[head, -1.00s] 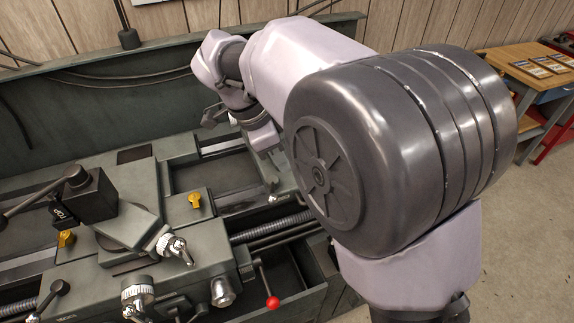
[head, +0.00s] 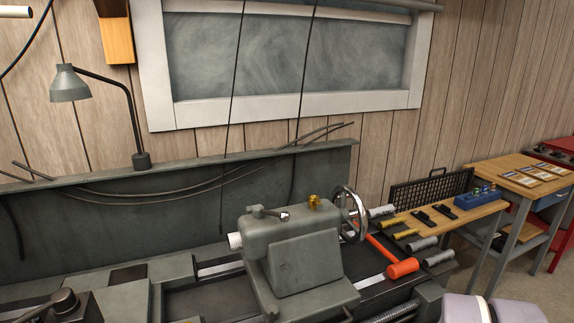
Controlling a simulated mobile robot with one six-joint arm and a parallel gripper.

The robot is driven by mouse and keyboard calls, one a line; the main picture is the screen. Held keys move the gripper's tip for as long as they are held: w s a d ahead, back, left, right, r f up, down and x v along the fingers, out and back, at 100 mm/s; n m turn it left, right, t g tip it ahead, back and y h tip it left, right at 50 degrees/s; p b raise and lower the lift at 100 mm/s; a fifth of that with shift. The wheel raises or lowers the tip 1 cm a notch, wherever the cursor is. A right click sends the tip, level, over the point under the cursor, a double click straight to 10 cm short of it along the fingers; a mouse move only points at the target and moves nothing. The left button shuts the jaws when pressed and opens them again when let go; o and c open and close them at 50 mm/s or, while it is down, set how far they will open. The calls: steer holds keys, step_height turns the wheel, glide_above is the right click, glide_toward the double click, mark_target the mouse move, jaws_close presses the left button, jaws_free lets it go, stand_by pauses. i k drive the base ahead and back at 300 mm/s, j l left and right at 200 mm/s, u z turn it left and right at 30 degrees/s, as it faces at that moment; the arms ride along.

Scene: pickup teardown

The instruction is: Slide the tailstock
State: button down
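The grey-green tailstock (head: 300,250) of the lathe stands on the bed ways (head: 215,270) near the bed's right end. Its short pale quill (head: 235,241) points left. A chrome handwheel (head: 352,213) is on its right side. A small lever (head: 268,212) and a brass-coloured cap (head: 313,201) sit on top. The tailstock's lower front is cut off by the frame bottom. My gripper is out of the picture. Only a pale part of my arm shows at the bottom right, apart from the tailstock in the picture.
Left of the tailstock, a stretch of bed lies open up to the carriage (head: 125,297) with its tool post (head: 65,303). An orange-headed mallet (head: 402,268) and several cylindrical tools lie at the right end. A lamp (head: 105,105) stands on the backsplash (head: 120,215). A wooden bench (head: 450,220) stands beyond.

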mark_target(295, 264)
steer(key=j+z, duration=0.4)
steer(key=k+j+z, duration=0.1)
steer(key=j+z, duration=0.3)
steer(key=l, duration=0.1)
